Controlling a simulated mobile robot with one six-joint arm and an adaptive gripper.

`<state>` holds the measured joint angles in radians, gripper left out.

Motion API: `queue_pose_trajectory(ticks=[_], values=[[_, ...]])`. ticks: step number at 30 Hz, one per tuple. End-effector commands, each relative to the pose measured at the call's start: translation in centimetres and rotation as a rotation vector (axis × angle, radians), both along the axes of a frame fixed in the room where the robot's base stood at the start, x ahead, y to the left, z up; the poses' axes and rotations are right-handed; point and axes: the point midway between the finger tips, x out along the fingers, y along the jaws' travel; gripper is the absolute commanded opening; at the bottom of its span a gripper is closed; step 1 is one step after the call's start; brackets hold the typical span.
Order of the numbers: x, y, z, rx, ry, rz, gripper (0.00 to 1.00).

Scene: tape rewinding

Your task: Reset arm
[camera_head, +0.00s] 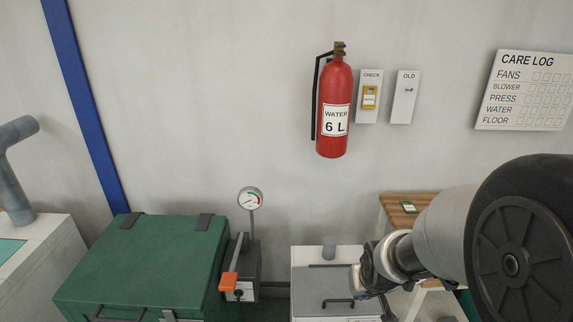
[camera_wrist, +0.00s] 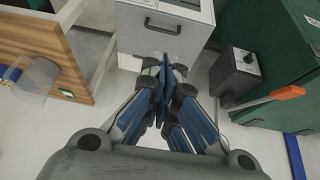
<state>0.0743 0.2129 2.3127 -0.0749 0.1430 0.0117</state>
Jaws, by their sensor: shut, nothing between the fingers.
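My gripper (camera_wrist: 168,65) shows in the wrist view with its blue-grey fingers pressed together and nothing between them. It points toward a white cabinet (camera_wrist: 200,12) with a dark bar handle (camera_wrist: 165,25); I cannot tell how far apart they are. In the head view my arm comes in from the right, and its wrist end is over the right side of the same low cabinet (camera_head: 305,256). The fingers are hard to make out there.
A green chest (camera_head: 140,265) stands left, beside a grey box with a gauge (camera_head: 250,198) and an orange-ended lever (camera_head: 229,282). A wooden-topped stand (camera_head: 400,208) is behind my arm. A red extinguisher (camera_head: 334,90), two tag plates and a care log board (camera_head: 525,90) are on the wall.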

Motion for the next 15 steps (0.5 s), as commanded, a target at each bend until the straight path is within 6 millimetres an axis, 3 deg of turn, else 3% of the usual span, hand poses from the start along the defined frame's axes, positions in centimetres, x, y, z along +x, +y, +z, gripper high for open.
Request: queue_pose_trajectory(ticks=[1,6,12,15], values=[[-1.2,0.3,2.5,-0.002,-0.009,0.001,0.0],[-6.8,1.3,8.2,0.003,0.009,0.0,0.0],[-14.4,2.4,12.8,0.016,0.03,0.006,0.0],[-17.9,2.9,13.9,0.025,0.041,0.011,0.0]])
